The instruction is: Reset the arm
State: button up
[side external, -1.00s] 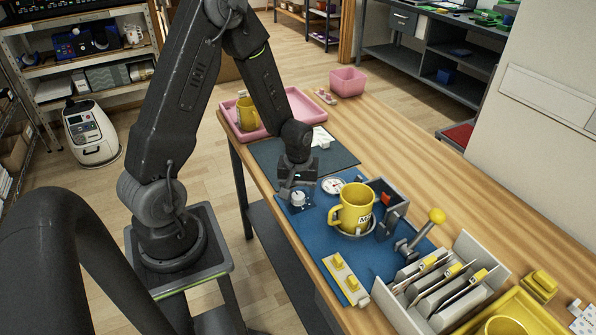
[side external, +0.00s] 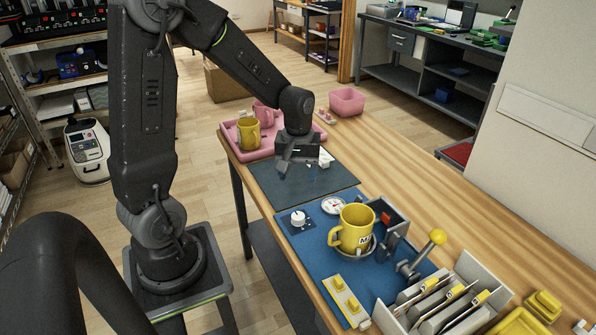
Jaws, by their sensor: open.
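My gripper (side external: 298,170) is open and empty above the dark grey mat (side external: 328,190), apart from everything on the table. A yellow mug (side external: 352,228) with dark lettering stands upright in the press on the blue board (side external: 310,245). The press has a grey block with a red part (side external: 387,218) and a lever with a yellow knob (side external: 437,237). A white dial knob (side external: 298,217) and a round gauge (side external: 333,205) sit on the blue board.
A pink tray (side external: 228,131) at the far end holds another yellow mug (side external: 248,133) and a pink mug (side external: 264,115). A pink bin (side external: 347,101) stands behind. A grey rack (side external: 395,321) and a yellow tray (side external: 520,325) are at the near end.

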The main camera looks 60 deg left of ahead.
jog(key=s+d+r+m+t, duration=0.5)
jog(key=s+d+r+m, duration=0.6)
jog(key=d+r, duration=0.2)
jog(key=shift+d+r+t, duration=0.2)
jog(key=shift+r+t, duration=0.1)
jog(key=shift+r, duration=0.45)
